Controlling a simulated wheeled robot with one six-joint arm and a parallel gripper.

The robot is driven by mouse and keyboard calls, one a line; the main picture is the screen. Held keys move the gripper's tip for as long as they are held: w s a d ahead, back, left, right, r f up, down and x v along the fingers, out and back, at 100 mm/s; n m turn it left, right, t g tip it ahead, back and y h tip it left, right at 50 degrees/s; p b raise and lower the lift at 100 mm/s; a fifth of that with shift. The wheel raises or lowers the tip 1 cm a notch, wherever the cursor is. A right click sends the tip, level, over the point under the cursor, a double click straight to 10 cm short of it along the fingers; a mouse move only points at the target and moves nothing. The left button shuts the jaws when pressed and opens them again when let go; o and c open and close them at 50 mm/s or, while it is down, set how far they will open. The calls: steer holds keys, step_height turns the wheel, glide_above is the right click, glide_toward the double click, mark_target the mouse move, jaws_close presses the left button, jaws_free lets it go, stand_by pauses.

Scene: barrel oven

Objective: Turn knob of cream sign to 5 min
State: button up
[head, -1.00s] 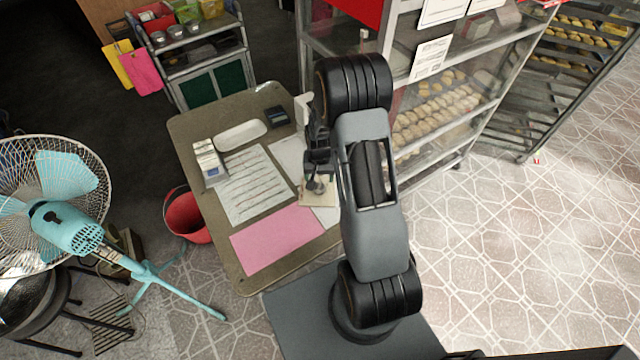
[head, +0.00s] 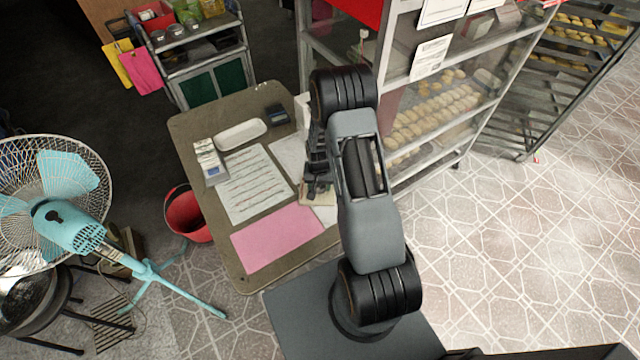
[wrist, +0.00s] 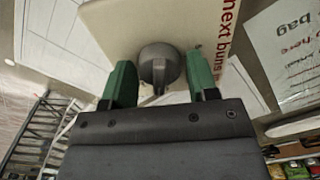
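The cream sign (wrist: 110,25) shows in the wrist view with red lettering at its right side. Its grey knob (wrist: 160,66) stands out from the sign's face, with a narrow pointer part toward my gripper. My gripper (wrist: 161,80) is open, with one green-padded finger on each side of the knob. A gap shows between the knob and each finger. In the head view, the sign (head: 312,199) lies at the table's right part, and my arm hides most of it and the knob. The minute marks cannot be read.
The table (head: 190,130) also holds a pink sheet (head: 277,238), a printed sheet (head: 254,185), a white tray (head: 240,133) and a small carton (head: 208,160). A glass bun cabinet (head: 430,110) stands close on the right. A blue fan (head: 65,225) stands at left.

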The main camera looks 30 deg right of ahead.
steer(key=c, duration=0.6)
steer(key=shift+n+b, duration=0.45)
steer(key=shift+n, duration=0.05)
steer(key=n+b, duration=0.2)
steer(key=n, duration=0.1)
steer(key=shift+f, duration=0.15)
steer(key=n+b, duration=0.2)
steer(key=n, duration=0.2)
steer(key=n+b, duration=0.2)
steer(key=n, duration=0.4)
steer(key=shift+n+b, duration=0.4)
steer(key=n+b, duration=0.1)
steer(key=n, duration=0.4)
steer(key=shift+n, duration=0.5)
